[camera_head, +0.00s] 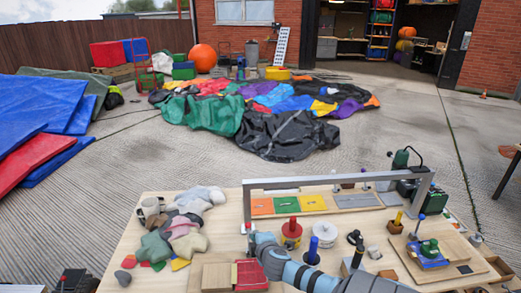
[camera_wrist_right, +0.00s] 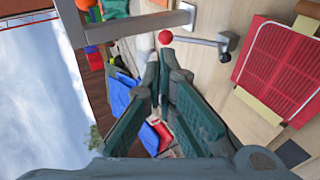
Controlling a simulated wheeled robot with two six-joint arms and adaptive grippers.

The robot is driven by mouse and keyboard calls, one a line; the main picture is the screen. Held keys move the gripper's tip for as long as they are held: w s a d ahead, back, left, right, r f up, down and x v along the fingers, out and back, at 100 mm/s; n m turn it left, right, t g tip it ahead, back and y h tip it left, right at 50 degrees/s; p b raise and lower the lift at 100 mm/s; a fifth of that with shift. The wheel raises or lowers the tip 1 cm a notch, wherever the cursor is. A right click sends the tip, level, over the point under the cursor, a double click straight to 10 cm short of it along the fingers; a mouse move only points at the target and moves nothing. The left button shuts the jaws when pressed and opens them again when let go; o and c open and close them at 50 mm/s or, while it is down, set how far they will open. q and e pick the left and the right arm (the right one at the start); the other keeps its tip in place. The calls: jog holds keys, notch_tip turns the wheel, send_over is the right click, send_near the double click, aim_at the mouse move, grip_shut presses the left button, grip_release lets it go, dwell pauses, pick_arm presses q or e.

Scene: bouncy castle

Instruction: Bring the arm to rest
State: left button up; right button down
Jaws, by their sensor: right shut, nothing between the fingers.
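My right arm reaches in from the bottom right of the head view, and its blue-grey gripper (camera_head: 262,245) is low over the front middle of the workbench (camera_head: 120,245). In the right wrist view the two green-padded fingers of this gripper (camera_wrist_right: 161,62) meet at their tips with nothing between them. The gripper is tilted there, with the bench top along the right side. A lever with a red knob (camera_wrist_right: 165,37) shows just past the fingertips; I cannot tell whether they touch. My left gripper is not clearly seen.
A grey metal frame (camera_head: 330,182) spans the bench behind the gripper. A red ribbed piece (camera_head: 251,274) lies close by; it also shows in the wrist view (camera_wrist_right: 280,70). Cloth pieces (camera_head: 185,225) lie left.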

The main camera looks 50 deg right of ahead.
jog(key=shift+v, duration=1.1)
jog(key=s+a+f+m+g+y, duration=0.1)
jog(key=s+a+m+g+y, duration=0.15)
jog(key=s+a, duration=0.5)
jog(key=s+a+f+m+g+y, duration=0.1)
jog(key=s+a+m+g+y, duration=0.3)
jog(key=a, duration=0.7)
jog(key=s+a+f+m+t, duration=0.1)
jog(key=s+a+m, duration=0.1)
jog(key=s+a, duration=0.6)
notch_tip(320, 180, down, 23)
jog(key=s+d+g+b, duration=0.1)
jog(key=s+g+b, duration=0.1)
jog(key=s+f+b, duration=0.1)
jog(key=s+f, duration=1)
jog(key=s, duration=0.2)
jog(key=shift+d+f+g, duration=0.2)
jog(key=shift+d+g, duration=0.15)
jog(key=shift+g, duration=0.1)
